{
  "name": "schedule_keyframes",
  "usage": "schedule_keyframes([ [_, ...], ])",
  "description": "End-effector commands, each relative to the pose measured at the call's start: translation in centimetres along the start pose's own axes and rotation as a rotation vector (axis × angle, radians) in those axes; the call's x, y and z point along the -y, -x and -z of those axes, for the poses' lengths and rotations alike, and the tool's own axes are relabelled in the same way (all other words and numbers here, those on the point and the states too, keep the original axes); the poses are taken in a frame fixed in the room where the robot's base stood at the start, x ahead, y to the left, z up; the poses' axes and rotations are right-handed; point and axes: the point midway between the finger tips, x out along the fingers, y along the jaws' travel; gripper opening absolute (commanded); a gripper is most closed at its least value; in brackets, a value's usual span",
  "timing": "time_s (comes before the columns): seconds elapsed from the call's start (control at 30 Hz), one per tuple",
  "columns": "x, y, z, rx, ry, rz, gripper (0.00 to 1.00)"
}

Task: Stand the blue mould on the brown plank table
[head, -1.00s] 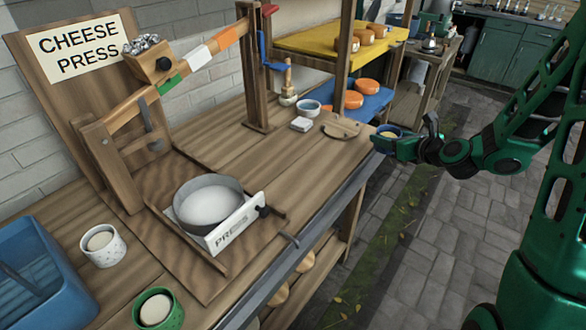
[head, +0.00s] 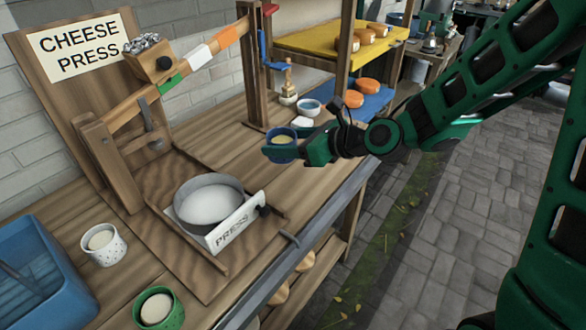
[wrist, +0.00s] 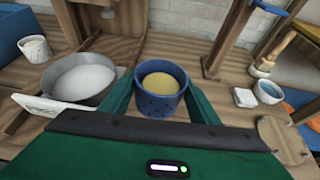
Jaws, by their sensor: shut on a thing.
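The blue mould (head: 281,143) is a small cup with a pale yellow filling. My gripper (head: 283,153) is shut on it and holds it upright over the right part of the brown plank table (head: 215,125). In the wrist view the blue mould (wrist: 160,95) sits between the two green fingers of my gripper (wrist: 160,107). I cannot tell for sure whether its base touches the planks; it looks held above them.
The press pan (head: 208,203) with its white sign stands to the left. A white speckled mould (head: 104,245) and a green mould (head: 158,308) stand at the front left. A small bowl (head: 309,108), a white block (head: 302,122) and a brush (head: 288,90) are behind my gripper. Planks between press and post are bare.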

Motion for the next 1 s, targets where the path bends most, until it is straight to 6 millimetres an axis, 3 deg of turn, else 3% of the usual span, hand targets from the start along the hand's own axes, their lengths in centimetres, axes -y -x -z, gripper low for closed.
schedule_keyframes([
  [0.1, -2.5, -0.4, -0.7, 0.0, 0.022, -0.046, 0.34],
  [0.27, -3.5, -0.7, -0.8, -0.003, 0.031, -0.071, 0.34],
  [0.37, -2.5, -1.1, -0.2, -0.004, 0.03, -0.073, 0.34],
  [0.8, 5.7, -3.4, 4.2, -0.003, 0.03, -0.072, 0.34],
  [1.0, 7.4, -4.0, 5.1, -0.003, 0.032, -0.075, 0.34],
])
